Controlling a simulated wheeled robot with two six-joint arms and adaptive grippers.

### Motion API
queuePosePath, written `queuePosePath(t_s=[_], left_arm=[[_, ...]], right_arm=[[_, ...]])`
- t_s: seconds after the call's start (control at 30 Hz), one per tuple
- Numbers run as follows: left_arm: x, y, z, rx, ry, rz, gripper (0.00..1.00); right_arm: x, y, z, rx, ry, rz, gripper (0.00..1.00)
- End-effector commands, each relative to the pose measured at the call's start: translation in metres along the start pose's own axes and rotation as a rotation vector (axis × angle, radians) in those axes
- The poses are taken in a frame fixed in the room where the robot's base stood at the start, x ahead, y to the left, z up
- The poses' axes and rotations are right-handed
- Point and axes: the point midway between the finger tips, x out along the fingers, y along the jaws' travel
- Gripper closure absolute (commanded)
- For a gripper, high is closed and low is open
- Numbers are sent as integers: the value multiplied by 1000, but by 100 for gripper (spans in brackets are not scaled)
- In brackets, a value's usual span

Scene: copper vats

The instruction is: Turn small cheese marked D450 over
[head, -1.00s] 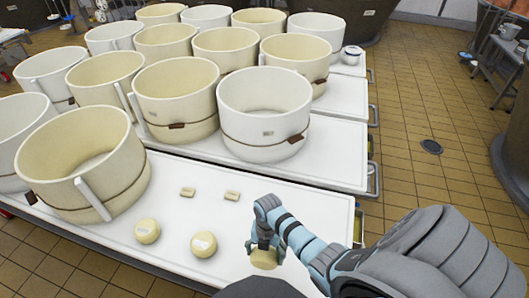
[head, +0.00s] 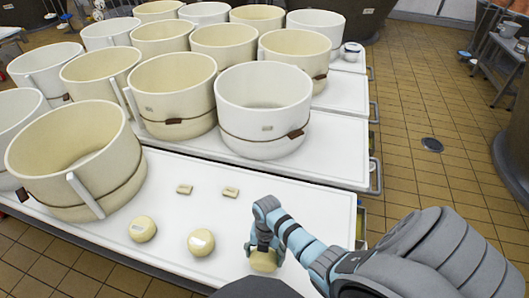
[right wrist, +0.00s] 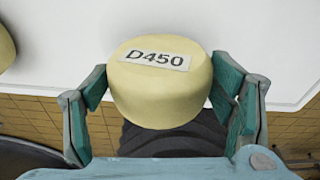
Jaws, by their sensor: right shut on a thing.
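The small cheese marked D450 (right wrist: 160,95) is a pale yellow round; its white label (right wrist: 155,59) faces the camera in the right wrist view. My right gripper (right wrist: 163,88) is shut on it, one teal finger on each side. In the head view the cheese (head: 264,262) is under my right gripper (head: 263,250), by the table's front edge. I cannot tell whether it touches the table. My left gripper is not in view.
Two other round cheeses (head: 201,242) (head: 142,229) sit on the white table (head: 165,240) to the left. Two small blocks (head: 231,193) (head: 185,189) lie behind them. Large cream vats (head: 80,160) and a white vat (head: 265,110) stand behind.

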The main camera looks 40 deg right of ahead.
Motion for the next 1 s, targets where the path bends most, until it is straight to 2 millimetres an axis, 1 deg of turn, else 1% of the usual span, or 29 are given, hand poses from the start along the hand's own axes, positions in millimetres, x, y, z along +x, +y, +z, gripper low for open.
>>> queuePosePath(t_s=[0.87,1.0], left_arm=[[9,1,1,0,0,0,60],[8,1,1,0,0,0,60]], right_arm=[[11,0,2,0,0,1,67],[11,0,2,0,0,1,67]])
